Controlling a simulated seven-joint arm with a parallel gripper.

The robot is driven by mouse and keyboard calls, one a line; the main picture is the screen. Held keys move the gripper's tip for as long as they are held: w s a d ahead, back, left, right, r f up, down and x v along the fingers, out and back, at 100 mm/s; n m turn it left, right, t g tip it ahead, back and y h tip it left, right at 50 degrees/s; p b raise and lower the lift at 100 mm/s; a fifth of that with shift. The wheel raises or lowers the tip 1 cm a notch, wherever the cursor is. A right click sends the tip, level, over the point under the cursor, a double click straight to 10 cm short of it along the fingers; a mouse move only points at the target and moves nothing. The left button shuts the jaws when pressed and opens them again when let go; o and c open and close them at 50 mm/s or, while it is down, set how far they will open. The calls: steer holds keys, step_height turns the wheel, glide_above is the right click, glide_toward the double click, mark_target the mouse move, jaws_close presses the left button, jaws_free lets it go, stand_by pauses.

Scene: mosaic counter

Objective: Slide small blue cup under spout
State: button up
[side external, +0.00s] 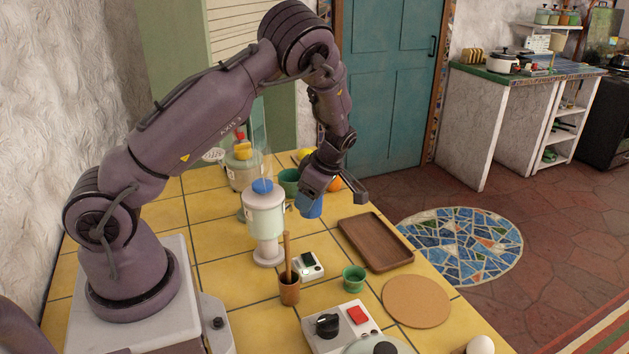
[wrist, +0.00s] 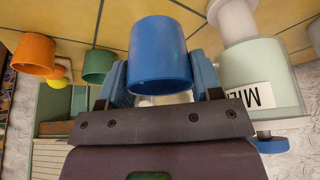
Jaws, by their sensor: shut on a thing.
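My gripper (wrist: 161,80) is shut on the small blue cup (wrist: 161,52), with one blue finger on each side of it in the wrist view. In the side external view the cup (side external: 308,208) shows below my wrist, partly hidden by the gripper. I cannot tell whether its base touches the tiles. A pale green milk dispenser (side external: 265,213) with a blue knob stands on a white pedestal left of the cup. In the wrist view the dispenser (wrist: 262,75), with an upside-down label, is right of the cup. I cannot make out its spout.
A second dispenser (side external: 241,172) stands behind. A green cup (side external: 289,181) and an orange cup (side external: 335,184) are near the gripper. Bare tiles show between the dispenser and tray.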

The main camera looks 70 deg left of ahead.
steer(key=n, duration=0.1)
steer(key=d+n+g+h, duration=0.1)
steer(key=n, duration=0.1)
steer(key=shift+s, duration=0.15)
steer(key=shift+a+f, duration=0.1)
steer(key=shift+f, duration=3.05)
steer(key=shift+s+a+f, duration=0.15)
steer(key=shift+s+a, duration=0.05)
steer(key=shift+s, duration=0.05)
steer(key=shift+s+a, duration=0.9)
steer(key=shift+s, duration=0.1)
steer(key=shift+f, duration=0.1)
steer(key=o, duration=1.1)
steer(key=shift+c, duration=0.2)
